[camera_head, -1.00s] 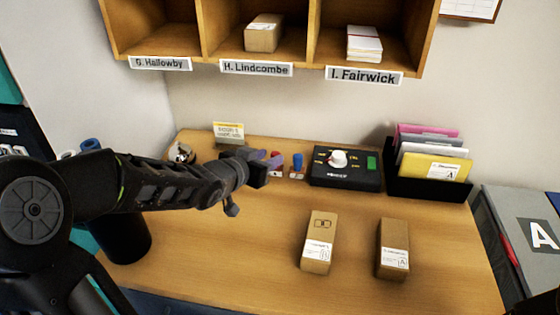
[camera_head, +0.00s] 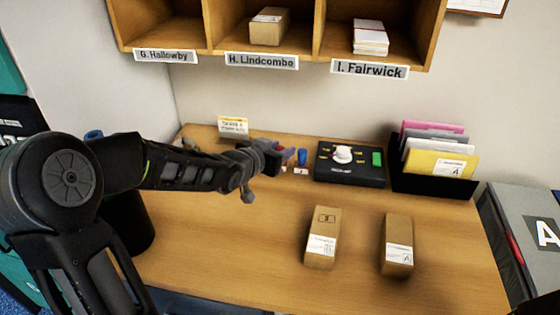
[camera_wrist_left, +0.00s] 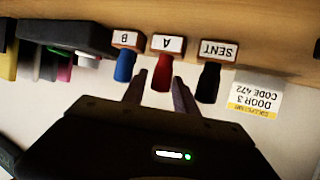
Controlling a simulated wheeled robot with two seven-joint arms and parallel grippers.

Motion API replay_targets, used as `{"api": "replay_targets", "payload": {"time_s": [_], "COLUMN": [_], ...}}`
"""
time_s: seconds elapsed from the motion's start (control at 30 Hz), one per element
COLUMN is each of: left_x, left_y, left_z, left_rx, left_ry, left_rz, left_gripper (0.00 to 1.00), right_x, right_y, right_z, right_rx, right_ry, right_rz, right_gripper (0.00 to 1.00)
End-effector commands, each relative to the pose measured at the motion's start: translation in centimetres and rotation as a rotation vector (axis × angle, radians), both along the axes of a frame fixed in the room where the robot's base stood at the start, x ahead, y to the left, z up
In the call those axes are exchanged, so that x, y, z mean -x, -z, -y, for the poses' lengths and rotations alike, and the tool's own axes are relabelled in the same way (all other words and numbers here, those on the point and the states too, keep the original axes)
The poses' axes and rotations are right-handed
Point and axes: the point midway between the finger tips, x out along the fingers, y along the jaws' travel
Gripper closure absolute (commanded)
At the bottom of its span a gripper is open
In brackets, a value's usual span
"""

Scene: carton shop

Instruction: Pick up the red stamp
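The red stamp (camera_wrist_left: 163,73) has a red handle and a block labelled A; the wrist view shows it upside down. My left gripper (camera_wrist_left: 158,90) is open, with one finger on each side of the red handle and gaps still visible. In the head view my left gripper (camera_head: 277,158) is at the stamp row and mostly hides the red stamp. The blue stamp (camera_wrist_left: 124,66), labelled B, and the black stamp (camera_wrist_left: 209,82), labelled SENT, stand on either side. My right gripper is not in view.
A black device with a white knob (camera_head: 343,154) and a file holder (camera_head: 433,184) stand right of the stamps. A small sign (camera_head: 233,127) stands behind. Two cartons, one (camera_head: 321,238) left of the other (camera_head: 398,243), lie in front. The desk's middle is clear.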

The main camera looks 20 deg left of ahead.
Motion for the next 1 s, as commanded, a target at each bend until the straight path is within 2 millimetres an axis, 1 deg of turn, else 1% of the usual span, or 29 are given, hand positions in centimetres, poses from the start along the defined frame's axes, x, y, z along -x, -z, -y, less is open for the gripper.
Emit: {"api": "replay_targets", "payload": {"time_s": [0.03, 0.1, 0.23, 0.83, 1.0], "left_x": [-0.7, -1.7, -2.6, -2.6, -2.6], "left_y": [0.5, 0.7, 1.1, 1.1, 1.1], "left_z": [0.1, 0.3, 0.3, 0.2, 0.2], "left_rx": [0.004, 0.003, 0.0, -0.001, -0.001], "left_ry": [0.002, 0.002, 0.001, 0.0, 0.0], "left_rz": [-0.001, 0.0, 0.0, 0.0, 0.0], "left_gripper": [0.65, 0.65, 0.65, 0.65, 0.79], "right_x": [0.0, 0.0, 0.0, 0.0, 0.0], "right_y": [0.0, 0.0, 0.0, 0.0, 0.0], "right_z": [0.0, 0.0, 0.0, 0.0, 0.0], "right_rx": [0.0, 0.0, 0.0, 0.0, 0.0], "right_ry": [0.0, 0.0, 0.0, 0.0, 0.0], "right_rz": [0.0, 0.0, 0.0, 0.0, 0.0], "right_gripper": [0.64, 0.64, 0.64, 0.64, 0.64]}}
